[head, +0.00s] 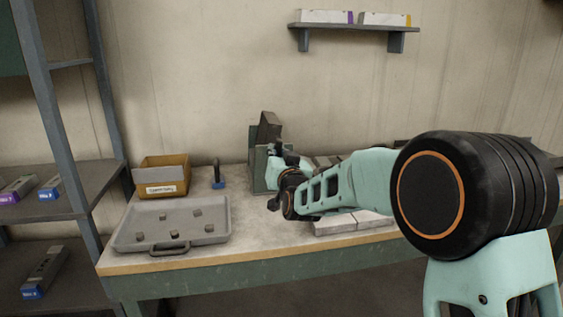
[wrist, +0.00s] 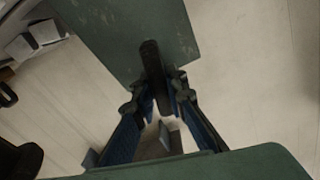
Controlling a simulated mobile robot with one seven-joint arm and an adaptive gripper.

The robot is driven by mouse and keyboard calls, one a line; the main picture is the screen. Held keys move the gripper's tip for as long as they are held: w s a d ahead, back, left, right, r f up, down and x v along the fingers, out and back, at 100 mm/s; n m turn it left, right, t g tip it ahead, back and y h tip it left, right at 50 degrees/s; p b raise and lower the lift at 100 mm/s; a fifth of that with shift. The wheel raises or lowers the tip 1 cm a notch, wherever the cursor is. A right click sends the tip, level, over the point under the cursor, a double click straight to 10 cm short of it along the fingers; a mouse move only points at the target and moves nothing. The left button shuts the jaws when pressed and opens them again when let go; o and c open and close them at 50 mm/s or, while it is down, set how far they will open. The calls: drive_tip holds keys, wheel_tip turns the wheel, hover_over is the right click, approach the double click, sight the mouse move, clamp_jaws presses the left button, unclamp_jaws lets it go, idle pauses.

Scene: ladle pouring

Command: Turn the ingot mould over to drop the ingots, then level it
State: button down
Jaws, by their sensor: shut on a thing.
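My gripper (wrist: 160,92) is shut on a dark handle-like bar (wrist: 150,55) in the wrist view. A flat green plate (wrist: 120,30) lies just beyond the bar; I cannot tell whether they are joined. In the head view my gripper is at the back of the bench, mostly hidden by my wrist, beside a green upright piece (head: 257,172). A dark grey block (head: 268,129) stands tilted above it, perhaps the mould; its cavities are not visible. Several small grey ingots (head: 196,212) lie apart in a shallow grey tray (head: 220,236) at the front left.
A cardboard box (head: 162,178) with a label and a blue-based, dark-handled tool (head: 217,174) stand behind the tray. Pale blocks (head: 350,222) lie on the bench (head: 258,245) beneath my arm. A shelf rack (head: 65,185) stands left. A wall shelf (head: 350,28) hangs above.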

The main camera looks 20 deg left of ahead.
drive_tip(key=n+b, duration=0.2)
drive_tip(key=n, duration=0.2)
drive_tip(key=shift+s+a+f+n+b, duration=0.1)
drive_tip(key=shift+n+b, duration=0.2)
drive_tip(key=shift+b, duration=0.1)
drive_tip(key=n+b, duration=0.1)
drive_tip(key=n, duration=0.3)
drive_tip(key=shift+a+n+b, duration=0.15)
drive_tip(key=shift+n+b, duration=0.15)
drive_tip(key=shift+b, duration=0.1)
drive_tip(key=n+b, duration=0.1)
drive_tip(key=n, duration=0.3)
drive_tip(key=shift+s+f+n, duration=0.1)
drive_tip(key=shift+n, duration=0.2)
drive_tip(key=n+b, duration=0.1)
drive_tip(key=n, duration=0.4)
drive_tip(key=shift+b, duration=0.4)
drive_tip(key=c, duration=1.9)
unclamp_jaws()
drive_tip(key=shift+c, duration=0.2)
drive_tip(key=v, duration=1.2)
